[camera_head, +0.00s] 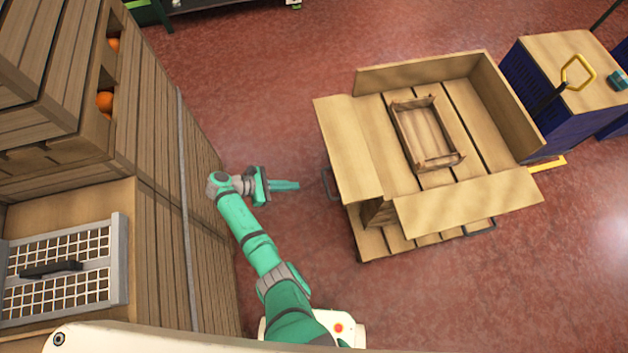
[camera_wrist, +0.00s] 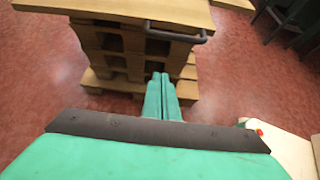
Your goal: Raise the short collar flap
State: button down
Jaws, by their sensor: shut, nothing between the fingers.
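A wooden collar (camera_head: 415,75) sits on a pallet stack, which also shows in the wrist view (camera_wrist: 120,62). Its back and right walls stand upright. The short left flap (camera_head: 345,150) lies folded outward, roughly flat; its edge crosses the top of the wrist view (camera_wrist: 110,10). A dark handle (camera_head: 327,184) sticks out at this flap's outer side, also in the wrist view (camera_wrist: 176,37). The longer front flap (camera_head: 470,205) is also folded outward. My gripper (camera_head: 297,185) is shut and empty, left of the handle and apart from it. Its fingers point at the stack in the wrist view (camera_wrist: 162,76).
A small wooden crate (camera_head: 397,108) lies inside the collar. Blue crates with a wooden top (camera_head: 575,70) and a yellow handle stand at the right. A slatted wooden structure with oranges (camera_head: 105,100) fills the left. Red floor (camera_head: 290,110) is clear between.

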jog(key=w+d, duration=0.3)
jog(key=d, duration=0.5)
jog(key=shift+d+f, duration=0.4)
jog(key=shift+w, duration=0.1)
dwell(0.4)
